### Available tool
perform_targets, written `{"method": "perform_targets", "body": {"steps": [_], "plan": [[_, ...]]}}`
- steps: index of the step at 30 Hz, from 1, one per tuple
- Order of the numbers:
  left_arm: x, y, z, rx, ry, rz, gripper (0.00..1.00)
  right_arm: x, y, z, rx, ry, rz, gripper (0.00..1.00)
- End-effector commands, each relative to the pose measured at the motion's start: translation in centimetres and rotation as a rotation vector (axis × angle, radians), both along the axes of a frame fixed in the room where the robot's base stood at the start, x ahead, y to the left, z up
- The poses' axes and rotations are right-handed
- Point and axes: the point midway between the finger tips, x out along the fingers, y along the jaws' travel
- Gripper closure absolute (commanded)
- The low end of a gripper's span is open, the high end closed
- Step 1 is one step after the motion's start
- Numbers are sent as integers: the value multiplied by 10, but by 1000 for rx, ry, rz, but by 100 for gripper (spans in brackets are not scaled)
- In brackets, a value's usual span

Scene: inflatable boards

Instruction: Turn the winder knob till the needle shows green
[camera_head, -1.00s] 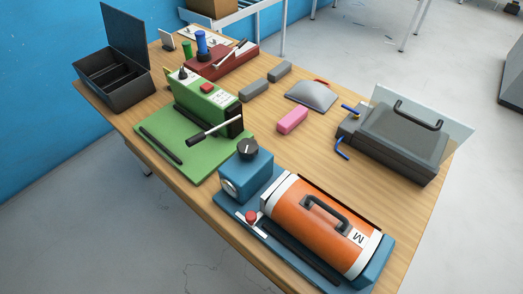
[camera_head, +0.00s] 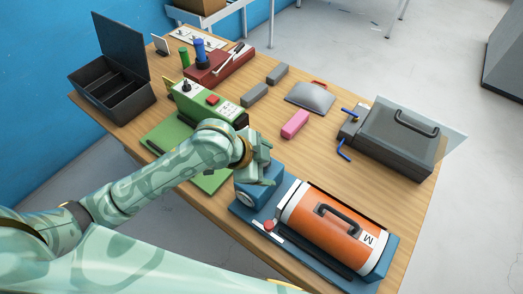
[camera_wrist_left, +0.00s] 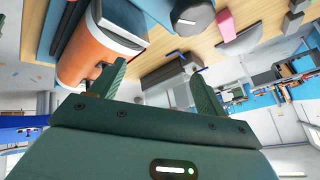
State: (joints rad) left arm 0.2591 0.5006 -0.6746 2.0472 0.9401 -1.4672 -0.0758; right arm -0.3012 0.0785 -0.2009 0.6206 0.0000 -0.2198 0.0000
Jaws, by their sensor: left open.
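The winder is a blue box (camera_head: 250,190) on a blue base, beside an orange cylinder (camera_head: 325,225) marked M. Its round gauge (camera_head: 244,198) faces the front; the needle is too small to read. My left gripper (camera_head: 262,170) is over the box and hides the knob in the head view. In the left wrist view the dark grey knob (camera_wrist_left: 188,18), with a white mark, lies beyond the fingertips, at the top edge. The left gripper (camera_wrist_left: 157,85) is open and empty there, its two fingers apart and clear of the knob. My right gripper is not in view.
A green machine (camera_head: 205,100) stands just behind my left forearm. A pink block (camera_head: 295,123), grey blocks (camera_head: 254,94) and a dark grey case (camera_head: 400,140) lie farther back. A black open box (camera_head: 112,85) is at the left. Bare tabletop lies right of the winder.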

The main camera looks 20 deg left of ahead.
Motion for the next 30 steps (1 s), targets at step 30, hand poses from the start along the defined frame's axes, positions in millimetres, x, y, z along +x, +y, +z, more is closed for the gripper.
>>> {"method": "perform_targets", "body": {"steps": [30], "plan": [[51,62,-7,72,368,-129,25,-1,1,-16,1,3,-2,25]]}}
